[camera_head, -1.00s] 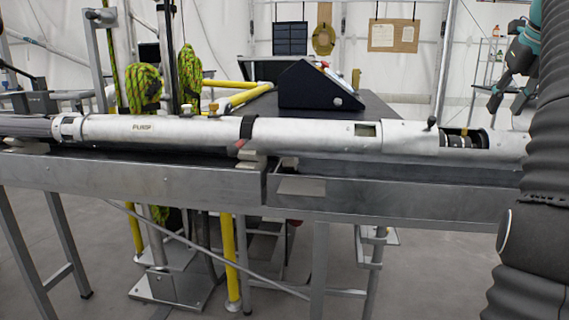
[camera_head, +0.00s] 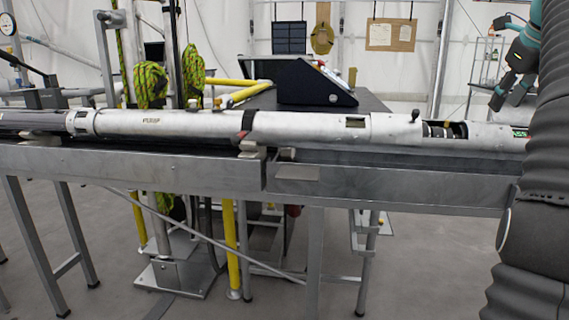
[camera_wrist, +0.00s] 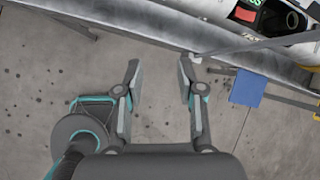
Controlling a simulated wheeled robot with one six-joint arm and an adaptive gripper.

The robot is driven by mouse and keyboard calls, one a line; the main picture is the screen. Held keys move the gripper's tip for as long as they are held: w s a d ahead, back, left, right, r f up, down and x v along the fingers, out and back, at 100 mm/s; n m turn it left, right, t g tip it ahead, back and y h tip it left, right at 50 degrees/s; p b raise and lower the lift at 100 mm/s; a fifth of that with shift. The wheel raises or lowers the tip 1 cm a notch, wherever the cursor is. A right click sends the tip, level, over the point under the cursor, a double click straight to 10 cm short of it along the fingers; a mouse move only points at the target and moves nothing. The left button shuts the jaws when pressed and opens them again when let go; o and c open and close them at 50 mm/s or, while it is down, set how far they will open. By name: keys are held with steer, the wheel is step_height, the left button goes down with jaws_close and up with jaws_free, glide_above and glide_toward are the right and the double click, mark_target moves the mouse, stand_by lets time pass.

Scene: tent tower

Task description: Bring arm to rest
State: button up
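My gripper (camera_wrist: 161,72) is open and empty in the wrist view, with its two dark fingers apart above the grey concrete floor (camera_wrist: 150,45). Nothing lies between the fingertips. My dark ribbed arm (camera_head: 540,170) fills the right edge of the head view. Teal and black jointed parts (camera_head: 520,55) show beside it at the upper right; I cannot tell for sure whether they are my gripper.
A long silvery tool string (camera_head: 310,127) lies along a metal bench (camera_head: 390,186). Its open end section also shows in the wrist view (camera_wrist: 240,14), top right. A blue pad (camera_wrist: 248,88) is near the bench. Ropes (camera_head: 150,85) hang behind. The floor under the gripper looks clear.

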steer(key=w+d+f+n, duration=0.3)
steer(key=w+f+n, duration=0.1)
steer(key=f+n, duration=0.55)
steer(key=s+a+f+n+g, duration=0.1)
steer(key=s+a+f+n, duration=0.1)
steer(key=a+f+n, duration=0.7)
steer(key=s+a+f+n+y, duration=0.1)
steer(key=s+a+f+n, duration=0.7)
steer(key=s+a, duration=0.4)
steer(key=s+a+f+n, duration=0.8)
steer(key=s+a+f, duration=0.2)
steer(key=s+a, duration=0.3)
steer(key=shift+a+y, duration=0.4)
steer(key=shift+a, duration=0.35)
